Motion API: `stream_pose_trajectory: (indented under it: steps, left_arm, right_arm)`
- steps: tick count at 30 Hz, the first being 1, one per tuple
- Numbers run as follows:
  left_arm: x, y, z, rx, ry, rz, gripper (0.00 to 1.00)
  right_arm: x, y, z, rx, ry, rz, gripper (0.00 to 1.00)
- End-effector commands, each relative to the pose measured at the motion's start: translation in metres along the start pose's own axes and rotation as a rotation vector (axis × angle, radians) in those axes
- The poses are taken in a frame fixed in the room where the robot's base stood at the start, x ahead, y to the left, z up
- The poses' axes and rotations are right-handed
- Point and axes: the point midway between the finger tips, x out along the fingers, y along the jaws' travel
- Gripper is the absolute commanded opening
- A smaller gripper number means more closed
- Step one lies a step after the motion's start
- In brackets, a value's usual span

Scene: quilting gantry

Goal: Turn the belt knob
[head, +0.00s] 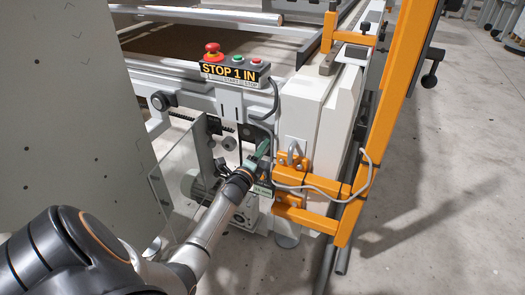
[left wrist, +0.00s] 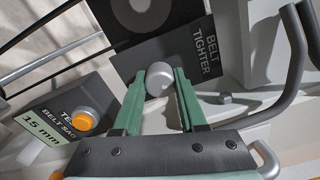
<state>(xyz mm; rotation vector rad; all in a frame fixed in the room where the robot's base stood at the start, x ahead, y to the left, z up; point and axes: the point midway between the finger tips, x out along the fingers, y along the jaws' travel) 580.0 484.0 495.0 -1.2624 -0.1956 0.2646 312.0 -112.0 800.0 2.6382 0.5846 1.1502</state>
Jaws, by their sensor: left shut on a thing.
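The belt knob (left wrist: 159,82) is a round light-grey knob on a dark panel lettered "BELT TIGHTER" in the left wrist view. My left gripper (left wrist: 160,74) has green fingers on both sides of the knob and is shut on it. In the head view my left gripper (head: 262,150) reaches the machine's end below the "STOP 1 IN" sign, and the knob is too hidden there to make out. A panel lettered "BELT SAG" with a "15 mm" readout (left wrist: 42,136) and an orange-capped button (left wrist: 85,119) sits at lower left of the knob. My right gripper is not in view.
A control box (head: 232,70) with a red stop button (head: 211,50) stands above my gripper. Orange brackets (head: 300,215) and a looped grey cable (head: 335,195) lie close on the right. A clear guard panel (head: 175,165) stands at left. A grey bent handle (left wrist: 300,50) is near the knob.

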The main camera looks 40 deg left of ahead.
Motion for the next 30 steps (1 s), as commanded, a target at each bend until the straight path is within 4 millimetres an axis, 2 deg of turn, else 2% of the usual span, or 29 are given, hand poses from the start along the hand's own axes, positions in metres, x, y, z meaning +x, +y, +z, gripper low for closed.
stream_pose_trajectory:
  steps: [6,7,14,23,26,30]
  left_arm:
    - [0.0,0.001,0.0,0.0,0.0,0.003,0.0]
    - [0.0,0.001,0.0,0.0,0.0,0.002,0.44]
    - [0.0,0.001,0.0,-0.001,0.0,0.001,0.7]
    - [-0.002,0.0,0.0,-0.001,0.0,0.0,0.71]
    - [-0.01,-0.001,0.0,-0.001,0.001,0.002,0.71]
    - [-0.035,-0.002,0.001,-0.002,0.001,0.005,0.71]
  right_arm:
    - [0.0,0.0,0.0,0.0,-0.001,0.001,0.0]
    - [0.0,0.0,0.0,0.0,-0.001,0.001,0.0]
    - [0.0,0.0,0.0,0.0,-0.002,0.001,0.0]
    - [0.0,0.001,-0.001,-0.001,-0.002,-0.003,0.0]
    - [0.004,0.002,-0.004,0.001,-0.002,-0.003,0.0]
    - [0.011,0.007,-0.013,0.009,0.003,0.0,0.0]
